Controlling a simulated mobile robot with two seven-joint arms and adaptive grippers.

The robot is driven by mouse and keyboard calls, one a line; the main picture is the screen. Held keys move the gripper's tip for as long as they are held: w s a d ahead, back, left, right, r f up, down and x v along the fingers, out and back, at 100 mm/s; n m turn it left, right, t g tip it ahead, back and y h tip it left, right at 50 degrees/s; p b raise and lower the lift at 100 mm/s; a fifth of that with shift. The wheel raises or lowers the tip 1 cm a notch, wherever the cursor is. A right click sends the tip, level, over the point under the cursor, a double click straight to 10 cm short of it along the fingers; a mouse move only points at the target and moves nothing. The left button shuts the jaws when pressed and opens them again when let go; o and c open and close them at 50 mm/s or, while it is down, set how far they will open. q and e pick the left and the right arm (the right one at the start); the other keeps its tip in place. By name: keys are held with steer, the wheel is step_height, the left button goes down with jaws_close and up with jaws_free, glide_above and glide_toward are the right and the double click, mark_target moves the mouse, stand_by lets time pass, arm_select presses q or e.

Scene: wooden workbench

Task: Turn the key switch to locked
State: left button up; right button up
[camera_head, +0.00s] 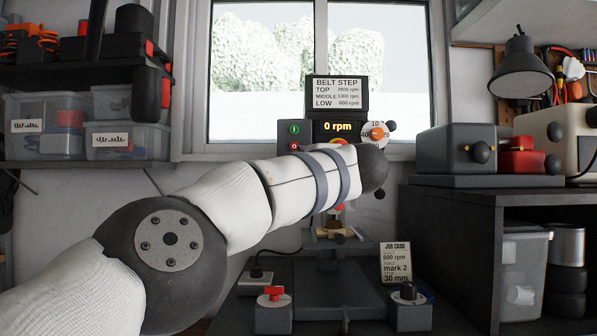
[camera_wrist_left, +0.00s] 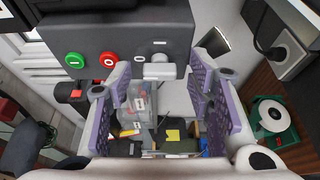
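The key switch (camera_wrist_left: 160,66) shows in the left wrist view as a small pale grey piece on the dark machine head (camera_wrist_left: 140,30), beside the red O button (camera_wrist_left: 108,60) and the green I button (camera_wrist_left: 75,60). My left gripper (camera_wrist_left: 160,75) is open, its purple-padded fingers on either side of the key with gaps on both sides. No contact is visible. I cannot read the key's lock position. In the head view my left arm reaches across to the machine and covers the key switch and the gripper. My right gripper is in neither view.
Below the machine stand a red-switch box (camera_head: 272,315), a black-knob box (camera_head: 408,316) and a job card (camera_head: 396,262). A 0 rpm display (camera_head: 337,127) and dial (camera_head: 375,134) sit above my arm. A shelf unit (camera_head: 480,190) is at right.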

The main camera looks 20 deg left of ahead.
arm_select(q)
steer(key=v, duration=1.2)
